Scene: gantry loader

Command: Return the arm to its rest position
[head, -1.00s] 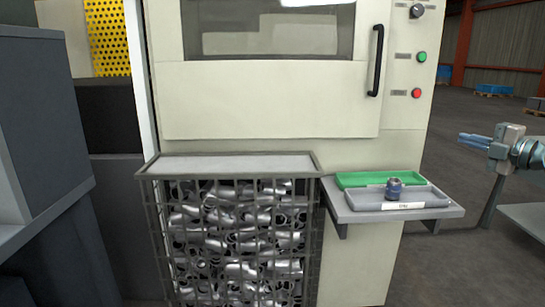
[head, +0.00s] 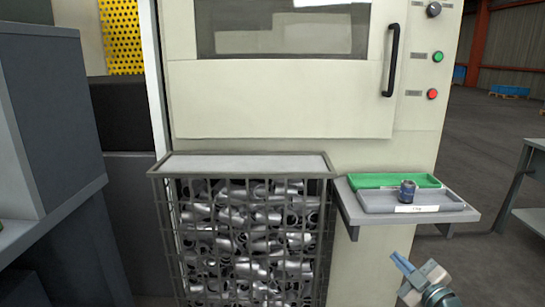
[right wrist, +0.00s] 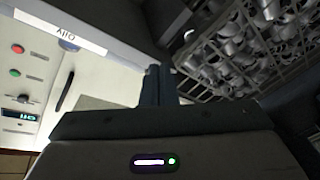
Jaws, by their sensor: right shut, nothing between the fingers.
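My right gripper (head: 401,265) is at the lower right of the head view, below and in front of the small shelf. Its blue fingers are closed together with nothing between them. In the right wrist view its fingers (right wrist: 158,85) also show shut and empty, between the machine front and the wire basket. My left gripper is not in view.
A shelf (head: 463,216) on the machine (head: 280,100) holds a green tray (head: 385,181) and a grey tray (head: 375,203) with a dark metal part (head: 407,191). A wire basket (head: 161,215) full of metal parts stands left of it. A table (head: 535,222) is at right.

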